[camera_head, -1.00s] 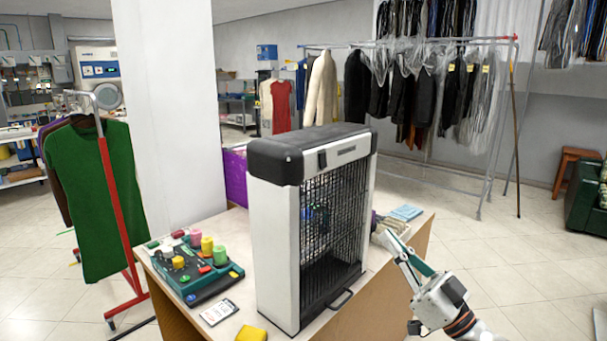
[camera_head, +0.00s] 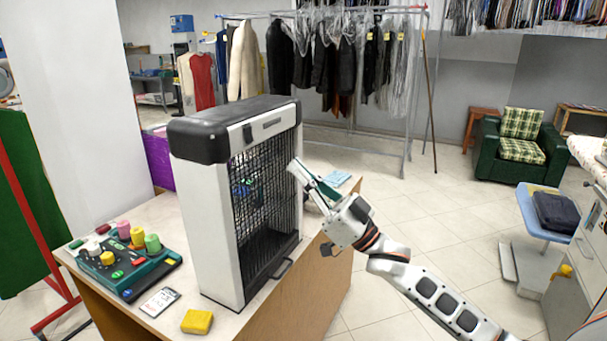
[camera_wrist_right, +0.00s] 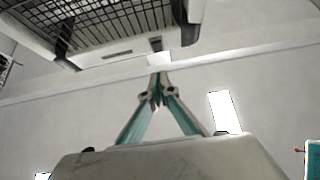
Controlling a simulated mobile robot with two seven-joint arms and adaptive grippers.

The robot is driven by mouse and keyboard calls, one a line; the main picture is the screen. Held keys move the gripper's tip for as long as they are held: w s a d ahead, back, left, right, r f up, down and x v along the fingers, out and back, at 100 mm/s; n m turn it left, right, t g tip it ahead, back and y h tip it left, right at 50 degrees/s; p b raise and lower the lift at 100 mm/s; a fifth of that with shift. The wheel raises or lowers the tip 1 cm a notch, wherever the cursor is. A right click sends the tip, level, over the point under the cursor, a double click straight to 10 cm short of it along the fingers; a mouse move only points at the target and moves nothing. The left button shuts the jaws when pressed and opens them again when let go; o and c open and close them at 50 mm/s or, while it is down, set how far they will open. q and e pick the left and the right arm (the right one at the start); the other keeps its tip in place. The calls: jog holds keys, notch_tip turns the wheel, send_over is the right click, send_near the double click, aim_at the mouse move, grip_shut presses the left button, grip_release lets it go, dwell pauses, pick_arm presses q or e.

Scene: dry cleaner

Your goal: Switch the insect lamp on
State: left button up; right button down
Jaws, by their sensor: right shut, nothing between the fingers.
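The insect lamp (camera_head: 208,225) stands upright on the table, a white box with a black top and a black wire grille. A small dark switch (camera_head: 247,133) shows on the white band above its grille. My right gripper (camera_head: 295,165) is shut and empty beside the lamp's right front edge, lower than the switch. My left gripper is out of view.
A green control box (camera_head: 125,262) with thread spools, a card (camera_head: 160,301) and a yellow sponge (camera_head: 197,321) lie on the table (camera_head: 240,323) left and in front of the lamp. Open floor is to the right.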

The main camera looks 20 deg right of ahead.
aim_at(250, 136)
jog(key=w+a+r, duration=0.1)
jog(key=w, duration=0.1)
jog(key=w+a+r, duration=0.1)
jog(key=w+a, duration=0.1)
jog(key=w+a+r+p, duration=0.1)
jog(key=w, duration=0.1)
jog(key=shift+a+r, duration=0.2)
jog(key=shift+a, duration=0.2)
jog(key=shift+w+a+f, duration=0.1)
jog(key=shift+w+a, duration=0.25)
jog(key=shift+w, duration=0.1)
